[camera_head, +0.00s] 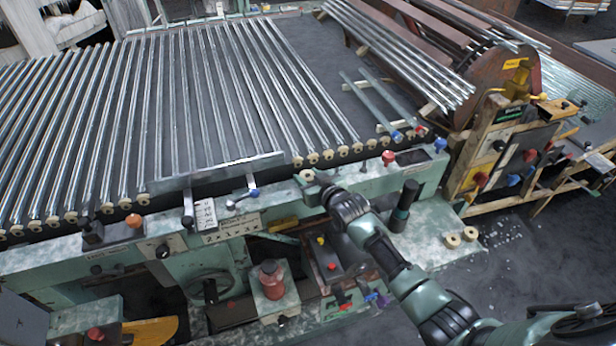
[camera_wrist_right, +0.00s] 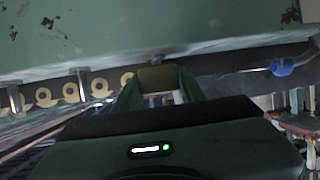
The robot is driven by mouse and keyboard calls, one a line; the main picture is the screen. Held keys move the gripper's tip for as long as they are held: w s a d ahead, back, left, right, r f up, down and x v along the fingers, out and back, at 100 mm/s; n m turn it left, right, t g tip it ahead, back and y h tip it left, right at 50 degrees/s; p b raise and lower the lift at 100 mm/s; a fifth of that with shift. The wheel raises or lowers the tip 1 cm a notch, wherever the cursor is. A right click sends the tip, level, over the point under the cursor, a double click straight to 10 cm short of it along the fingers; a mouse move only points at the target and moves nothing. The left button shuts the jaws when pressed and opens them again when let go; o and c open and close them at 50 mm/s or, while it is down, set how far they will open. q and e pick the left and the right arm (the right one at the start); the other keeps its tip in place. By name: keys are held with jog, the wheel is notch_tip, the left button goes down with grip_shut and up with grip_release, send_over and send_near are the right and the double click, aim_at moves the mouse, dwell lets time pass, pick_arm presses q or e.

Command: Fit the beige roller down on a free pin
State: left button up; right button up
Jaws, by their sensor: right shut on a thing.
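My right gripper (camera_head: 314,186) is over the front ledge of the machine, below the row of rollers. It is shut on a beige roller (camera_head: 306,175). In the right wrist view, the roller (camera_wrist_right: 158,78) sits between the two fingers of the gripper (camera_wrist_right: 160,86). Other beige rollers (camera_head: 327,155) line the machine's edge at the ends of the glass tubes. Several also show in the right wrist view (camera_wrist_right: 71,92), with metal pins (camera_wrist_right: 83,82) beside them. I cannot tell which pin is free. My left gripper is not in view.
Two loose beige rollers (camera_head: 453,241) lie on the pale green ledge at the right. A dark upright cylinder (camera_head: 403,205) stands near my right arm. A metal bar (camera_head: 218,172) and a blue-knobbed lever (camera_head: 253,192) are left of the gripper; a red knob (camera_head: 388,158) is to its right.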

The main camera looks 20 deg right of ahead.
jog(key=shift+f, duration=0.35)
jog(key=o, duration=1.4)
jog(key=shift+b+v, duration=0.6)
jog(key=shift+v, duration=3.3)
